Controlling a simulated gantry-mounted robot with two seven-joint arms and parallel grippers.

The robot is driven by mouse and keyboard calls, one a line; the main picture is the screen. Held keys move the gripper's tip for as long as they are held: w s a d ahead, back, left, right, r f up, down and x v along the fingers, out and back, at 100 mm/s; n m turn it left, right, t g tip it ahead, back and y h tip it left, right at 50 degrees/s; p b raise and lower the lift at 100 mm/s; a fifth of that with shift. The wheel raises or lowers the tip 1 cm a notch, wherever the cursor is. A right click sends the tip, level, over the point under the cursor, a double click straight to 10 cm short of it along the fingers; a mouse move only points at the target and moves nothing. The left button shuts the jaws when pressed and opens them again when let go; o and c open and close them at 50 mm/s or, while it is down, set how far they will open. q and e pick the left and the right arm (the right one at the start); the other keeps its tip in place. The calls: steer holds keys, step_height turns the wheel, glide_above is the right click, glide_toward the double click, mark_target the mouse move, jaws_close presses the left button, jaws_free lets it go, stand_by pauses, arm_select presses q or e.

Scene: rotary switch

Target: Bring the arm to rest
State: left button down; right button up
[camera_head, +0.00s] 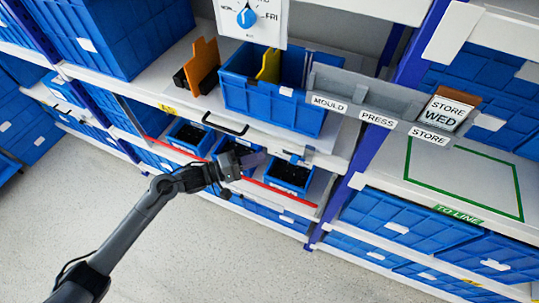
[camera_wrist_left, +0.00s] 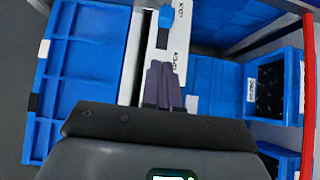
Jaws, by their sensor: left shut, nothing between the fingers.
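My left arm comes in from the lower left in the head view. My left gripper (camera_head: 250,160) is in front of the shelf, by the lower row of small blue bins. In the left wrist view its two fingers (camera_wrist_left: 163,85) are together with nothing between them. A rotary switch with a blue knob (camera_head: 246,16) sits on a white panel at the top of the head view, well above the gripper. Its label FRI shows to the right of the knob. My right gripper is not in view.
A blue bin (camera_head: 268,108) with a yellow divider stands on the shelf above the gripper. A grey holder (camera_head: 366,95) carries MOULD, PRESS and STORE labels, with a STORE WED card (camera_head: 440,117) on it. A red strip (camera_head: 276,187) runs along the lower shelf. Open floor (camera_head: 190,255) lies in front.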

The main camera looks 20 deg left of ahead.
arm_select(q)
steer(key=s+a+f+n, duration=0.1)
steer(key=s+f, duration=0.1)
steer(key=s, duration=0.3)
steer(key=s+a+f, duration=0.1)
steer(key=s+f, duration=0.2)
steer(key=s, duration=0.1)
steer(key=s+d+f+n+t+y, duration=0.1)
steer(key=s+d+y, duration=0.3)
steer(key=s+d, duration=0.3)
steer(key=s+a+f+m+g+y, duration=0.1)
steer(key=s+a+m+g+y, duration=0.7)
steer(key=s+m, duration=0.4)
step_height(320, 180, up, 28)
steer(key=g+y+p, duration=0.1)
steer(key=p, duration=2.8)
steer(key=shift+d, duration=0.4)
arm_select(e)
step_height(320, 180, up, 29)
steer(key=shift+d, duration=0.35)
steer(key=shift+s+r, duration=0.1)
